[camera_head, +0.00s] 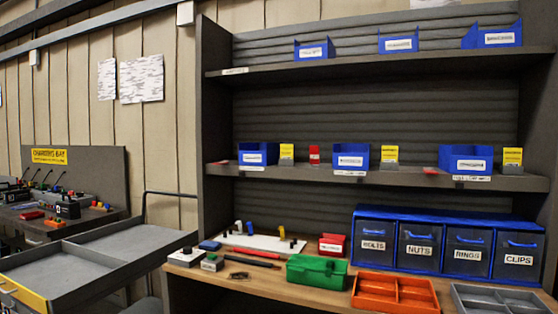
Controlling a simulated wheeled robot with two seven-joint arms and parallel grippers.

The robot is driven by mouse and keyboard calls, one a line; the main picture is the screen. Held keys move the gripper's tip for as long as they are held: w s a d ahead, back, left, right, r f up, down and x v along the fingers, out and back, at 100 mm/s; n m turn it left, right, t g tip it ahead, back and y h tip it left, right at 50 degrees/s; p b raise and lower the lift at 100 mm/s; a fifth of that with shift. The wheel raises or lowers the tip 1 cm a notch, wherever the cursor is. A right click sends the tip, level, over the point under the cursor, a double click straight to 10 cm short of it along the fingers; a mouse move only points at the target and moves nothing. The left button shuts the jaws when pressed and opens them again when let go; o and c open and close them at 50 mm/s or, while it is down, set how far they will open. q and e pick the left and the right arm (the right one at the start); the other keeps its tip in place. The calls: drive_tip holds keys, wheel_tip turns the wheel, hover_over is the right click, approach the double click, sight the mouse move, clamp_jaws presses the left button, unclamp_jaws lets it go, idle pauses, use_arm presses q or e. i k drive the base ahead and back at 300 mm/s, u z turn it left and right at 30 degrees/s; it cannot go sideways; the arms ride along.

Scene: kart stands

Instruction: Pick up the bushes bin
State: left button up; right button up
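Several blue open bins with white labels stand on the shelving. The middle shelf (400,181) holds a left bin (258,148), a centre bin (351,150) and a right bin (466,154). The top shelf holds a left bin (314,44), a centre bin (398,36) and a right bin (490,30). Their labels are too small to read, so I cannot tell which is the bushes bin. Neither of my grippers is in view.
Yellow cards (390,155) stand beside the middle-shelf bins. Below, the bench holds a blue drawer unit (450,214) labelled BOLTS, NUTS, RINGS, CLIPS, a green box (316,272) and an orange tray (395,309). A grey-trayed cart (110,239) and charging bench (75,215) stand left.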

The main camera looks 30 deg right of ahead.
sight(346, 156)
drive_tip(key=z, duration=0.25)
drive_tip(key=i, duration=1.4)
drive_tip(key=z, duration=0.8)
